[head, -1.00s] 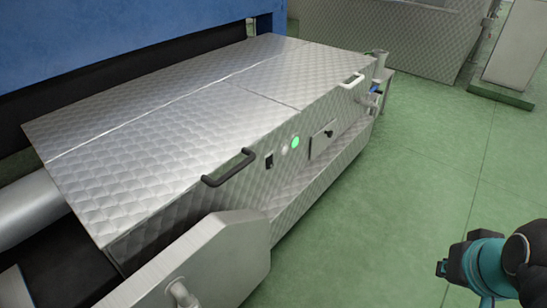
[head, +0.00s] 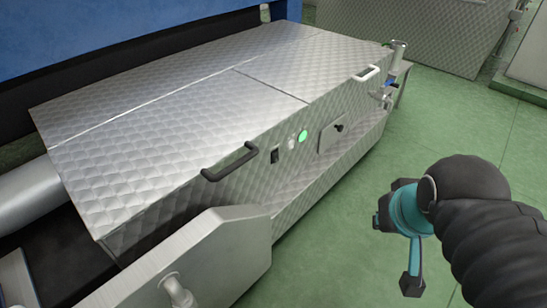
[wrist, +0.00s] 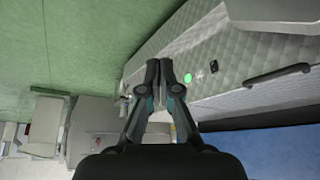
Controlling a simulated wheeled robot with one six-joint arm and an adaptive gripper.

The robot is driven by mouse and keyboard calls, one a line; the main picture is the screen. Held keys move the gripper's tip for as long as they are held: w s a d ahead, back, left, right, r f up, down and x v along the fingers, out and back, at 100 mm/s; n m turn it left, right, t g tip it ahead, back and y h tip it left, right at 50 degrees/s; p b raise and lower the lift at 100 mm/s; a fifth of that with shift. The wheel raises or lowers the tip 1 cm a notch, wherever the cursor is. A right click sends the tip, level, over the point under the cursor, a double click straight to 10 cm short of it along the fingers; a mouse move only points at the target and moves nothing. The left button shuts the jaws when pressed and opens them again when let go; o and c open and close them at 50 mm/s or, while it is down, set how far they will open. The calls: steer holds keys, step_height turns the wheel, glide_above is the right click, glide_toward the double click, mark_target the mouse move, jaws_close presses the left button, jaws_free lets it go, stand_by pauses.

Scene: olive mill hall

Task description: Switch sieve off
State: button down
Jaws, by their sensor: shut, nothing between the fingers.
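The sieve (head: 170,110) is a low box of quilted steel on the left of the head view. Its sloped front carries a small black switch (head: 275,156), a pale lamp (head: 292,143) and a lit green lamp (head: 303,137). The switch's position is too small to read. My gripper (wrist: 160,68) is shut and empty. In the head view it is over the floor, right of the sieve front, apart from it and partly hidden by my arm.
A black handle (head: 229,162) and a pale handle (head: 367,73) stick out along the sieve's edge. A dark knob (head: 339,128) sits on a plate right of the lamps. A steel cover (head: 205,260) juts out at the front. Green floor (head: 350,230) is clear between sieve and arm.

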mark_target(276, 156)
steer(key=w+a+f+m+y+b, duration=0.1)
steer(key=w+a+f+m+y, duration=0.1)
steer(key=w+m, duration=0.6)
steer(key=w+a+f+m+y+b, duration=0.1)
steer(key=w+a+f+m, duration=0.4)
steer(key=w, duration=0.8)
steer(key=w+a+f+m+g+y+b, duration=0.1)
steer(key=w+a+f+m+y, duration=0.2)
steer(key=w+f+m, duration=0.3)
steer(key=w+a+m, duration=0.1)
steer(key=w+m, duration=0.4)
steer(key=m, duration=0.1)
steer(key=shift+f+m, duration=0.3)
steer(key=shift+f, duration=0.05)
steer(key=shift+a+f, duration=0.1)
steer(key=shift+f, duration=0.05)
steer(key=w+a+r+b+x, duration=0.1)
steer(key=b+x, duration=0.1)
steer(key=x, duration=1)
steer(key=shift+w+a+r, duration=0.2)
steer(key=shift+w+a, duration=0.1)
steer(key=shift+a, duration=0.25)
steer(key=shift+d, duration=0.1)
